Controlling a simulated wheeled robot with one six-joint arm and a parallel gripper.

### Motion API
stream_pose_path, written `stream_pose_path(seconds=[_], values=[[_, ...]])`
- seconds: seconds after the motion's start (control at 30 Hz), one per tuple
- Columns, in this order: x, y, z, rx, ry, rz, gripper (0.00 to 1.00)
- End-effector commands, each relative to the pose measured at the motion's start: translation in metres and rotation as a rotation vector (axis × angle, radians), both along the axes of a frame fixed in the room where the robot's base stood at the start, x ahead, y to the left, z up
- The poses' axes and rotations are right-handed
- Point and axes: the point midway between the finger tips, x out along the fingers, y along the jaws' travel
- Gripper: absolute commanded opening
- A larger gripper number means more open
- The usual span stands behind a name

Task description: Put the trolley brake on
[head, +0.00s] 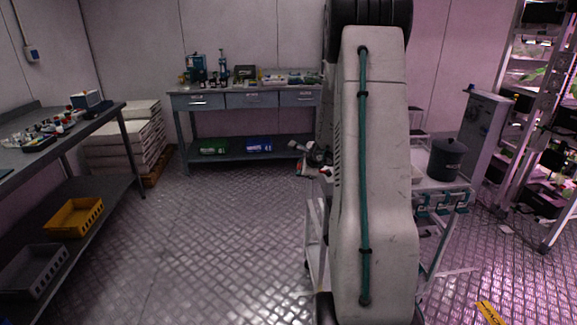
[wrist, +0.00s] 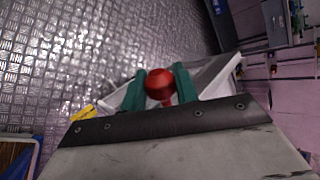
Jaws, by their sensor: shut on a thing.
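The trolley (head: 440,185) stands behind my arm in the head view, with its grey top and legs showing to the right of the arm and a dark lidded pot on it. In the wrist view, the green fingers of my gripper (wrist: 160,82) are closed on either side of a round red knob (wrist: 158,85), with a short red stem below it. The knob looks like the end of the brake lever. The rest of the lever is hidden by the gripper. My arm covers much of the trolley in the head view.
A workbench (head: 246,99) with drawers stands at the back wall. A bench (head: 120,107) with bins below is on the left, beside stacked white trays (head: 125,140). A lit plant rack (head: 548,130) is on the right. The metal floor at left centre is clear.

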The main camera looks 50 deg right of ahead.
Motion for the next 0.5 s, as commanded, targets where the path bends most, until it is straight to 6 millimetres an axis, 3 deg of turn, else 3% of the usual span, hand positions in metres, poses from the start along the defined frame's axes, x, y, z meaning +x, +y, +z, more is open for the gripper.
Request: stream_pose_path(seconds=[0.5], values=[[-0.0070,-0.0079,-0.0080,0.005,0.003,-0.016,0.00]])
